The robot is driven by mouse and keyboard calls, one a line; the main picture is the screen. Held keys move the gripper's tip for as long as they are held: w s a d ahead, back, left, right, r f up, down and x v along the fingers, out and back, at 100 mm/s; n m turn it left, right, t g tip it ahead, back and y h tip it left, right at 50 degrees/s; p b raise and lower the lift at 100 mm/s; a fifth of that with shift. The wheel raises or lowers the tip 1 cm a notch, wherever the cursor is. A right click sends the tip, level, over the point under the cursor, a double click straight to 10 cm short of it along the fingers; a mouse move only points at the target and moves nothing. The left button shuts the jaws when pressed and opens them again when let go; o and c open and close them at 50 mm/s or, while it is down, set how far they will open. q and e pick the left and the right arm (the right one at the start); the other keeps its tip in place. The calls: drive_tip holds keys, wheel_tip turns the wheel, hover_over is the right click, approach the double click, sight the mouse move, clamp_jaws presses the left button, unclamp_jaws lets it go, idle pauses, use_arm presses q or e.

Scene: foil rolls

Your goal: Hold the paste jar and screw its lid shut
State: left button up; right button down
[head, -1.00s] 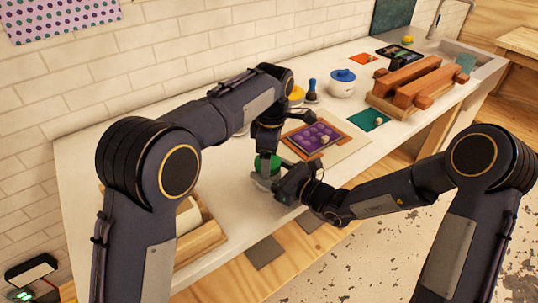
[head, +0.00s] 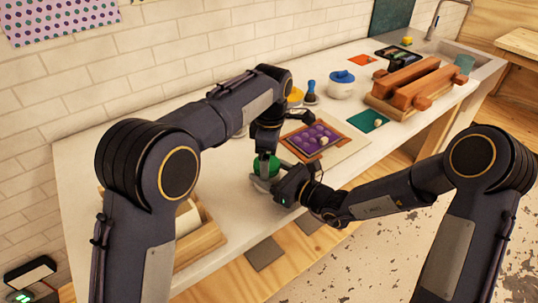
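The paste jar (head: 262,184) stands on the white counter near its front edge, mostly hidden by my grippers. Its green lid (head: 266,165) is on top of it. My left gripper (head: 266,156) points down from above, with its fingers at the lid; whether they grip it is too small to tell. My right gripper (head: 276,186) reaches in from the right at the jar's side, low over the counter. Its fingers are at the jar body, but their closure is hidden.
Right of the jar lies a framed purple tray (head: 312,139) on a pale board. Behind are a blue-lidded white pot (head: 341,84) and a blue-topped bottle (head: 311,91). A wooden rack with rolls (head: 412,84) stands farther right. A wooden box (head: 205,238) is at the front left.

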use_arm(q)
drive_tip(key=f, duration=0.3)
drive_tip(key=shift+s+a+f+g, duration=0.25)
drive_tip(key=shift+s+a+g, duration=0.05)
drive_tip(key=shift+a, duration=0.1)
use_arm(e)
drive_tip(key=shift+w+a+r+y, duration=0.1)
drive_tip(key=shift+a+r+y, duration=0.05)
drive_tip(key=shift+r, duration=0.4)
drive_tip(key=shift+w+a+r+y, duration=0.1)
drive_tip(key=shift+r+y, duration=0.05)
drive_tip(key=shift+r, duration=0.4)
use_arm(q)
wheel_tip(320, 180, up, 16)
drive_tip(key=d, duration=0.1)
drive_tip(key=shift+f, duration=0.25)
use_arm(e)
drive_tip(key=shift+w+f, duration=0.1)
drive_tip(key=shift+f, duration=0.25)
use_arm(q)
drive_tip(key=shift+d+t, duration=0.1)
drive_tip(key=shift+t, duration=0.3)
use_arm(e)
drive_tip(key=shift+c, duration=1.3)
unclamp_jaws()
drive_tip(key=shift+d, duration=0.1)
